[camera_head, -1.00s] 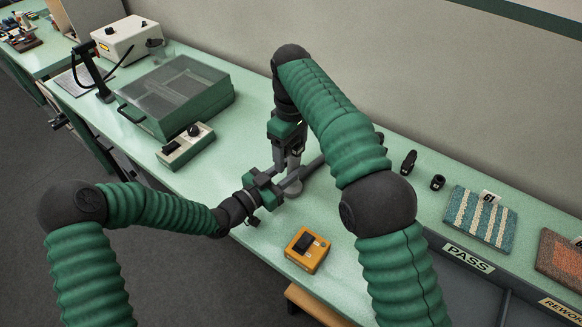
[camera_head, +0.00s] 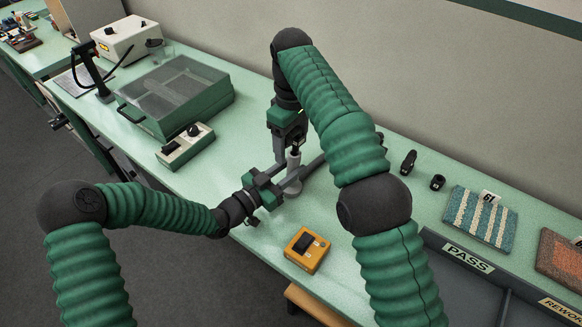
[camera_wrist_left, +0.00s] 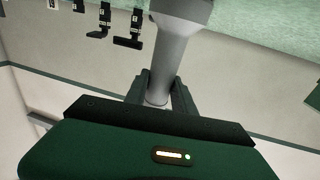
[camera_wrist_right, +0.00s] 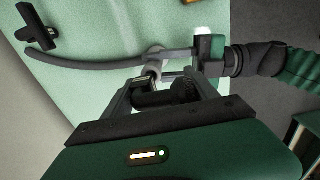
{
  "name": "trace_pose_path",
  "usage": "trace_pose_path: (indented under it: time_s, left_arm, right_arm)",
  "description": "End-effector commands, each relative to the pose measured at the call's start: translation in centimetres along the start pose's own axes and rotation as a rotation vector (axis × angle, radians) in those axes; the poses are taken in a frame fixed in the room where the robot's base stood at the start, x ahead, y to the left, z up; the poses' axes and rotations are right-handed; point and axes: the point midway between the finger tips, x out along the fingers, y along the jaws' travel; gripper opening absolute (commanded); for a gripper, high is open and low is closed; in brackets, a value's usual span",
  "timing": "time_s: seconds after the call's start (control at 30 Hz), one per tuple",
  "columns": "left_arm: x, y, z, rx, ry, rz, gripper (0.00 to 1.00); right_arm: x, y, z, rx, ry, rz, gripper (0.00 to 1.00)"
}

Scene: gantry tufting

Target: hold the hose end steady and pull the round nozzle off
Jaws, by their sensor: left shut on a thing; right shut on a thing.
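The hose end (camera_head: 293,178) is a grey upright cylinder with a wider foot low over the bench. My left gripper (camera_head: 274,187) is shut on it from the left. In the left wrist view the grey cylinder (camera_wrist_left: 170,60) runs between the fingers. My right gripper (camera_head: 293,143) points down above the hose end. In the right wrist view a dark round nozzle (camera_wrist_right: 158,98) sits between its shut fingers, and the grey hose end (camera_wrist_right: 153,68) lies just beyond. I cannot tell whether nozzle and hose end still touch. The forearm hides part of the hose.
An orange box (camera_head: 307,250) with a dark switch lies in front of the grippers. A green control box (camera_head: 186,146) and a lidded green case (camera_head: 180,95) stand left. Small black parts (camera_head: 438,182) and a striped sample (camera_head: 480,217) lie right.

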Motion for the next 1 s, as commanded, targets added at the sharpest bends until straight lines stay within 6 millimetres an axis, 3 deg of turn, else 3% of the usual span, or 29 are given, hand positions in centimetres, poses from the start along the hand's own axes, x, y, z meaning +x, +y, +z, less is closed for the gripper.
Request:
trace_pose_path:
  time_s: [0.43, 0.47, 0.63, 1.0]
  left_arm:
    - [-0.14, 0.00, 0.59, -0.004, -0.014, -0.001, 0.00]
    - [-0.14, 0.00, 0.59, -0.004, -0.014, -0.001, 0.32]
    - [-0.10, 0.02, 0.36, -0.002, -0.008, 0.000, 0.54]
    - [-0.53, 0.04, 0.09, 0.001, -0.004, 0.000, 0.56]
  right_arm:
    - [-0.69, -0.14, -0.01, -0.002, 0.000, -0.002, 0.03]
    - [-0.69, -0.14, -0.01, -0.002, 0.000, -0.002, 0.03]
    - [-0.72, -0.17, 0.00, -0.002, 0.000, -0.002, 0.03]
    - [-0.82, -0.22, 0.01, -0.002, 0.001, -0.002, 0.03]
